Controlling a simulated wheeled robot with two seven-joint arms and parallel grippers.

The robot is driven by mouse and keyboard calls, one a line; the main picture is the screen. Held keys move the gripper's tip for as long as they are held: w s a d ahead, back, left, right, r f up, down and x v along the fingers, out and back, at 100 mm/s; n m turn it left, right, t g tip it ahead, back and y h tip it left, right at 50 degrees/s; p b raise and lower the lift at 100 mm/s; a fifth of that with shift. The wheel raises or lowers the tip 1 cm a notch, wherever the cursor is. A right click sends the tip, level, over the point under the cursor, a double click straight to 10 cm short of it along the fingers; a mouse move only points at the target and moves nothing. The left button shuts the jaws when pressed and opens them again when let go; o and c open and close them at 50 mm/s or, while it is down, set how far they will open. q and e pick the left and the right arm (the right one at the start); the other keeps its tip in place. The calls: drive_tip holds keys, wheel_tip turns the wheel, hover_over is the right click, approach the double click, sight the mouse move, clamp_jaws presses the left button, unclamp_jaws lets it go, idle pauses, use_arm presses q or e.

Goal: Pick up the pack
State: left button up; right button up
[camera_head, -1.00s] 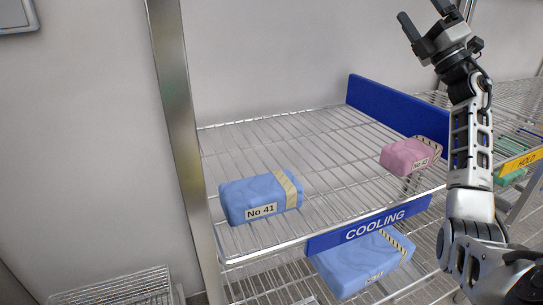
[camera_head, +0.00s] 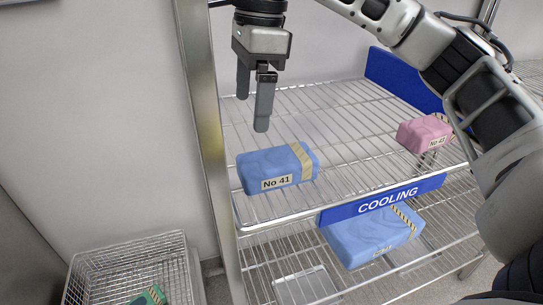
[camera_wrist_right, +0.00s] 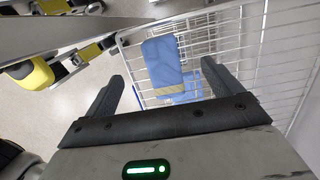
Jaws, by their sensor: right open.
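A blue pack labelled No 41 (camera_head: 277,167) with a tan band lies on the upper wire shelf (camera_head: 345,130), near its left front. My right gripper (camera_head: 254,108) is open and empty, pointing down above and slightly left of this pack, clear of it. In the right wrist view the blue pack (camera_wrist_right: 164,66) shows beyond and between the open fingers (camera_wrist_right: 160,90). A pink pack (camera_head: 424,133) lies at the right of the same shelf. Another blue pack (camera_head: 374,236) with a striped band lies on the shelf below. My left gripper is not in view.
A blue COOLING sign (camera_head: 383,202) runs along the shelf's front edge, and a blue divider (camera_head: 404,80) stands at the back right. A metal post (camera_head: 205,120) rises at the left. A wire basket (camera_head: 128,262) with a green item stands at the lower left.

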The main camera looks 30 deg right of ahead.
drive_tip(key=s+d+f+h, duration=0.1)
drive_tip(key=d+h, duration=0.2)
hover_over(277, 157)
drive_tip(key=shift+g, duration=0.3)
wheel_tip(277, 157, down, 6)
drive_tip(key=shift+a+r, duration=0.1)
drive_tip(key=shift+r, duration=0.1)
drive_tip(key=shift+f+p, duration=0.35)
drive_tip(key=shift+f, duration=2.7)
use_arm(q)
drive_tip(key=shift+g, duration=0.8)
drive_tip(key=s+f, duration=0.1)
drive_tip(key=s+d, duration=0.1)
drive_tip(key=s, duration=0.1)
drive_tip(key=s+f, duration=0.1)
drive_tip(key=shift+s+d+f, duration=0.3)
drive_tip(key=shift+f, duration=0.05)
use_arm(e)
drive_tip(key=c, duration=1.2)
drive_tip(key=shift+r, duration=0.1)
drive_tip(key=shift+c, duration=0.2)
